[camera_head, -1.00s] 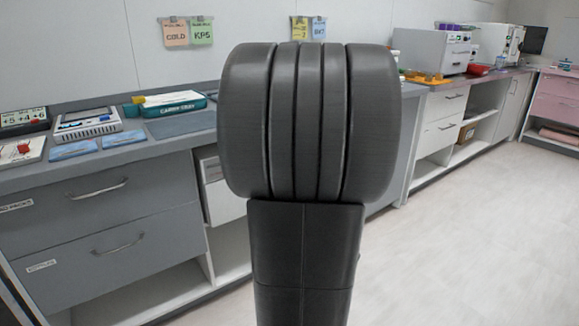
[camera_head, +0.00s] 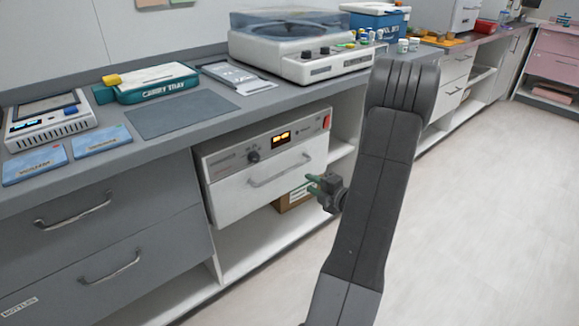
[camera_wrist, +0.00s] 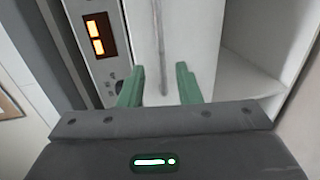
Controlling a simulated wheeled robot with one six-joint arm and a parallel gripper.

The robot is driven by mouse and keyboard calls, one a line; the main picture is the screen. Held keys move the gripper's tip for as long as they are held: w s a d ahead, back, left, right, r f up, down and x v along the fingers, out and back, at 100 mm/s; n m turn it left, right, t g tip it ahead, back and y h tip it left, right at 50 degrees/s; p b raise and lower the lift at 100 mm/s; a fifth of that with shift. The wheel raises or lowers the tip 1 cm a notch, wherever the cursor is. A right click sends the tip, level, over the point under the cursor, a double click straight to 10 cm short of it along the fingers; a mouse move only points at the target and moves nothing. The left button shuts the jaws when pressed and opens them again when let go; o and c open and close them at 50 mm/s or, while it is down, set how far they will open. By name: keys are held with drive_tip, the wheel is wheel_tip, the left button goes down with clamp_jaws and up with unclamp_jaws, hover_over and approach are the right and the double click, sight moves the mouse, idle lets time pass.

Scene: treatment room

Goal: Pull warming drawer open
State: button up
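The warming drawer (camera_head: 268,188) is a white front with a curved bar handle (camera_head: 281,172), in a unit under the grey counter. It looks closed. The drawer front also shows in the wrist view (camera_wrist: 190,35), with the handle (camera_wrist: 160,45) running upright in the picture. My gripper (camera_head: 314,184) has green fingers and is in front of the drawer's right part, near the handle's right end. In the wrist view my gripper (camera_wrist: 159,70) is open, and the handle lies between the fingers in the picture. I cannot tell whether the fingertips reach past the bar.
The unit's control panel (camera_head: 268,143) has a knob, a lit orange display and a red switch. A cardboard box (camera_head: 292,200) sits on the shelf below. Grey drawers (camera_head: 90,225) are at left. A lidded machine (camera_head: 300,48) stands on the counter. The floor (camera_head: 480,200) at right is clear.

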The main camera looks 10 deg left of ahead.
sight(287, 172)
drive_tip(key=b+x, duration=0.3)
drive_tip(key=x, duration=1)
drive_tip(key=shift+a, duration=0.3)
clamp_jaws()
